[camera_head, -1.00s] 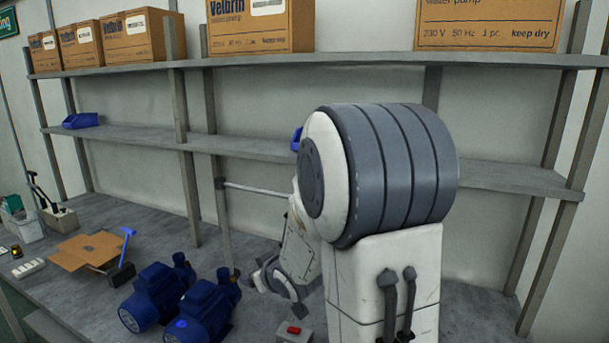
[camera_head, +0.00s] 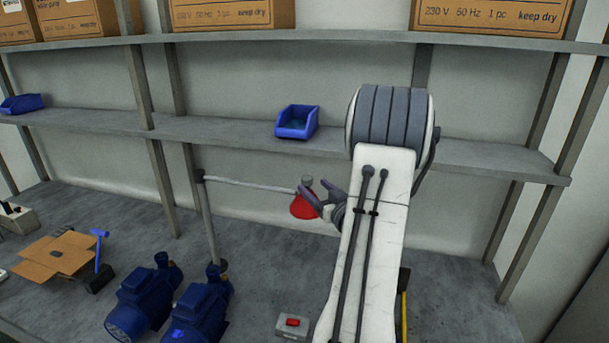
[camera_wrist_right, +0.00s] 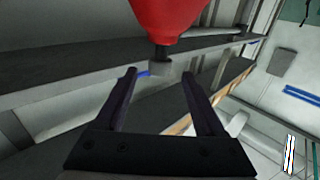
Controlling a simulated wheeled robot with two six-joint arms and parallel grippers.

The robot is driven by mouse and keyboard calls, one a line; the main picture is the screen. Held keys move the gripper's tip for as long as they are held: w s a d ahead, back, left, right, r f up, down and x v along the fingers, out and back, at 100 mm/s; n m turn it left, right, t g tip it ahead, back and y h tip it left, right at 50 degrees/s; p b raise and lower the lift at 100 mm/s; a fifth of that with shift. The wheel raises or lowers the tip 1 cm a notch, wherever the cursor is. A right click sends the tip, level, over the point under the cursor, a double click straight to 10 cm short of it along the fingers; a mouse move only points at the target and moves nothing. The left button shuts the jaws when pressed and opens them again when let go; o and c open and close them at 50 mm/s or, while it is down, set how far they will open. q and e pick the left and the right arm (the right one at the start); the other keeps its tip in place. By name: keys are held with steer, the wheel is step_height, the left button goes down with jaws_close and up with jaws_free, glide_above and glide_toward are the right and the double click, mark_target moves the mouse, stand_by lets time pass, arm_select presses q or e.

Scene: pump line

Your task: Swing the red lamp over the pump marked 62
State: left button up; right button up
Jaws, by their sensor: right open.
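The red lamp (camera_head: 304,207) hangs at the right end of a thin grey swing arm (camera_head: 250,184) on an upright post (camera_head: 208,225). Two blue pumps, a left one (camera_head: 143,300) and a right one (camera_head: 199,308), stand on the bench to the lower left of the lamp; I cannot read a number on either. My right gripper (camera_head: 316,194) is open at the lamp. In the right wrist view the red shade (camera_wrist_right: 168,14) lies just beyond the open fingers (camera_wrist_right: 159,76), its grey end knob near and between the tips. Contact cannot be told. My left gripper is out of view.
A grey box with a red button (camera_head: 292,325) sits on the bench right of the pumps. An open cardboard box (camera_head: 52,257) lies at left. A blue bin (camera_head: 297,122) is on the shelf (camera_head: 210,129) behind the lamp.

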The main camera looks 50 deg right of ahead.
mark_target(310, 182)
steer(key=p+x, duration=0.1)
steer(key=x, duration=0.3)
steer(key=shift+r, duration=0.1)
steer(key=shift+w+d+p, duration=0.25)
steer(key=shift+w+p, duration=0.1)
steer(key=shift+w, duration=0.2)
jaws_close()
stand_by(0.8)
